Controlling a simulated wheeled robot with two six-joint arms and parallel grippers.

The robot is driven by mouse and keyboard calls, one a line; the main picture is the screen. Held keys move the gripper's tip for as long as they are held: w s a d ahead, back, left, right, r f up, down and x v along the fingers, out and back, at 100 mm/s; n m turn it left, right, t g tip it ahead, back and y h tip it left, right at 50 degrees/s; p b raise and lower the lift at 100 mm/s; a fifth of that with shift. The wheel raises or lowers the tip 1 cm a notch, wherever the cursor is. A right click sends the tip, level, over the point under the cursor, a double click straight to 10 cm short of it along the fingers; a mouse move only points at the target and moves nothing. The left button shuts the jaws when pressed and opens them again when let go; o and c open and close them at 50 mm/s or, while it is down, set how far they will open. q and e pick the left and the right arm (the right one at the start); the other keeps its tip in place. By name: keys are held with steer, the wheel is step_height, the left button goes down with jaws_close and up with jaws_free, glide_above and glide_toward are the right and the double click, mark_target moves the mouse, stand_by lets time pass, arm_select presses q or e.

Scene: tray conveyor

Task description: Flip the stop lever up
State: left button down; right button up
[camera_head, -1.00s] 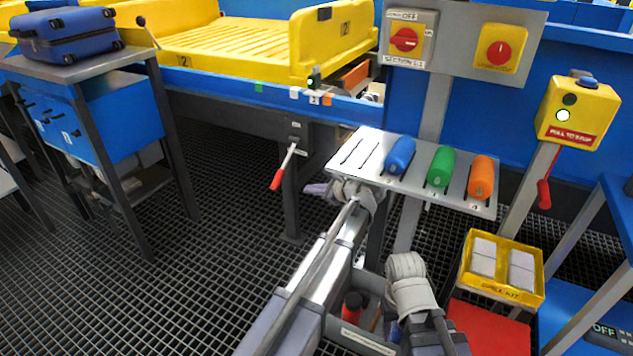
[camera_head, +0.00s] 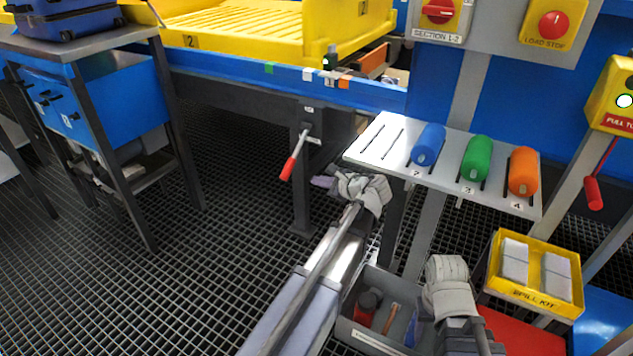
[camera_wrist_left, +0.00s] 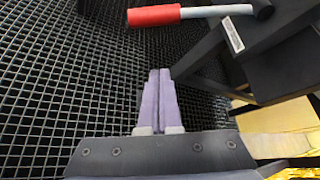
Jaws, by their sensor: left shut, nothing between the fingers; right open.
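The stop lever (camera_head: 297,155) is a pale rod with a red grip, mounted on a dark post under the conveyor edge. It hangs down, slanting to the left. In the left wrist view the lever (camera_wrist_left: 160,15) crosses the top, its red end to the left. My left gripper (camera_head: 322,182) is shut and empty, below and right of the red grip in the head view. In the wrist view its purple fingers (camera_wrist_left: 158,95) are together, pointing toward the lever, apart from it. My right gripper (camera_head: 447,285) is low at the right, open; its fingertips are not clear.
A shelf (camera_head: 375,135) with blue, green and orange cylinders stands right of the lever. A grey bin (camera_head: 350,325) and a yellow spill kit box (camera_head: 535,298) are near my right arm. A blue cabinet (camera_head: 105,115) stands left. Open grid floor lies between.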

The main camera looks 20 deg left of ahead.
mark_target(295, 155)
arm_select(q)
steer(key=a, duration=0.7)
steer(key=shift+w+a+p, duration=0.15)
steer(key=shift+w+p, duration=0.1)
steer(key=shift+p, duration=0.1)
steer(key=shift+s+r+p, duration=0.3)
steer(key=shift+r+p, duration=0.15)
steer(key=shift+p, duration=0.15)
